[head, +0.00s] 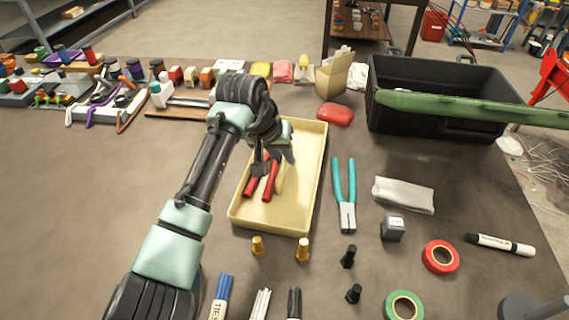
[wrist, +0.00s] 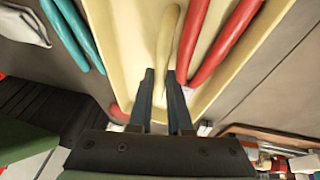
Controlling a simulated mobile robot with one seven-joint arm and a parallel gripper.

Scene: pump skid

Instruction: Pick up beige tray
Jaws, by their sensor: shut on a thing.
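The beige tray (head: 318,165) is a shallow rectangular box on the grey table, in the middle of the head view. Its inside and rim also show in the wrist view (wrist: 120,25). My gripper (head: 274,163) reaches down into the tray from the left. In the wrist view its two dark fingers (wrist: 162,76) are close together, shut on a slim cream bar (wrist: 167,32) the colour of the tray. A tool with red handles (head: 269,182) lies in the tray just beside the fingers. The arm hides part of the tray's far left side.
Teal-handled pliers (head: 345,190) lie close to the tray's right side. A red pouch (head: 335,114) and a black crate (head: 440,75) with a green lid edge stand beyond.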

